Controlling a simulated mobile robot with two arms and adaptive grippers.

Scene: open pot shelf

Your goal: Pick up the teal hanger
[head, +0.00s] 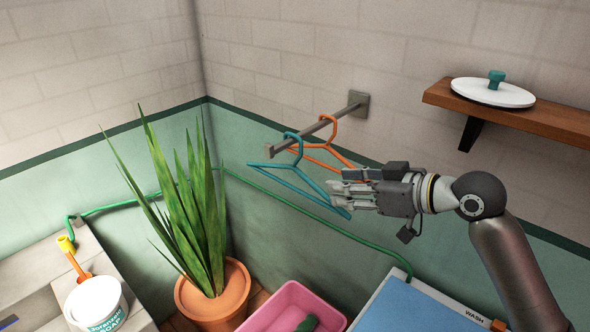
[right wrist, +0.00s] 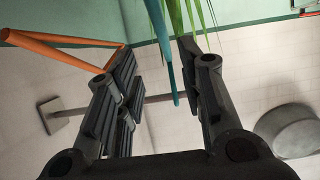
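The teal hanger (head: 295,178) hangs by its hook from a wall rod (head: 315,133), at the rod's free end. My right gripper (head: 338,192) is at the right end of the hanger's lower bar. In the right wrist view the gripper (right wrist: 157,50) has its fingers spread apart. The teal hanger (right wrist: 160,35) runs between them, with a visible gap to each finger. My left gripper does not show.
An orange hanger (head: 327,147) hangs just behind, nearer the wall; it shows left of the fingers in the wrist view (right wrist: 60,45). A wooden shelf (head: 540,119) with a white lid (head: 492,92) is at right. A potted plant (head: 215,295) and pink tub (head: 290,306) stand below.

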